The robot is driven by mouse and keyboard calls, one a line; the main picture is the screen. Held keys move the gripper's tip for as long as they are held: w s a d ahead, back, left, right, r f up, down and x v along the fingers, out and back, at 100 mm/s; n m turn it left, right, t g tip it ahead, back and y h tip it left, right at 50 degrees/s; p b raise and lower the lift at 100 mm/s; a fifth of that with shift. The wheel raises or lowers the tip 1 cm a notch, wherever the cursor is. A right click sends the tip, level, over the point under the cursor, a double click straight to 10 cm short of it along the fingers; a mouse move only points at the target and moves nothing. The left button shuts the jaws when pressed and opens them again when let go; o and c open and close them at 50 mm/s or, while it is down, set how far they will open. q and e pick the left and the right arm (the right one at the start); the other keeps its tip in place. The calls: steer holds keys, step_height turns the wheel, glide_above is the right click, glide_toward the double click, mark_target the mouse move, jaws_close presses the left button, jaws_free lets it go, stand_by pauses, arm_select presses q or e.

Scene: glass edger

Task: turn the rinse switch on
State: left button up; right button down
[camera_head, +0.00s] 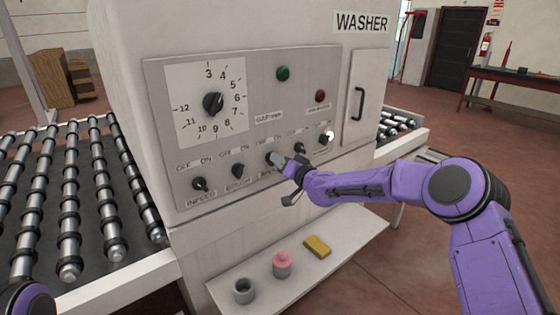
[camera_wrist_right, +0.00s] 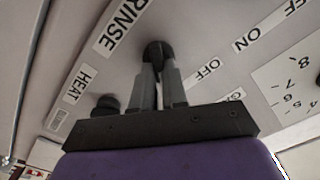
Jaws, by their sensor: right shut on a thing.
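The rinse switch is a dark rotary knob (camera_head: 271,158) in the row along the lower part of the washer's grey panel (camera_head: 262,95). In the right wrist view the knob (camera_wrist_right: 153,52) stands by the RINSE label (camera_wrist_right: 118,28). My right gripper (camera_head: 283,161) is shut on this knob, its fingers on either side of it in the wrist view (camera_wrist_right: 158,74). Its fingers hide part of the knob in the head view, and I cannot tell which way its pointer faces. My left gripper is out of view.
Other knobs flank it: infeed (camera_head: 200,184), brush (camera_head: 238,171) and heat (camera_wrist_right: 107,103). Above are a large dial (camera_head: 213,103), a green button (camera_head: 283,73) and a red one (camera_head: 320,96). A shelf (camera_head: 345,240) below holds a pink-topped item (camera_head: 282,264), grey cup (camera_head: 243,291) and yellow sponge (camera_head: 317,246).

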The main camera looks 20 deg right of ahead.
steer(key=shift+f, duration=0.15)
steer(key=c, duration=1.2)
jaws_free()
steer(key=shift+o, duration=0.2)
steer(key=b+v, duration=0.3)
steer(key=v, duration=0.7)
steer(key=shift+s+b, duration=0.35)
steer(key=shift+d, duration=0.2)
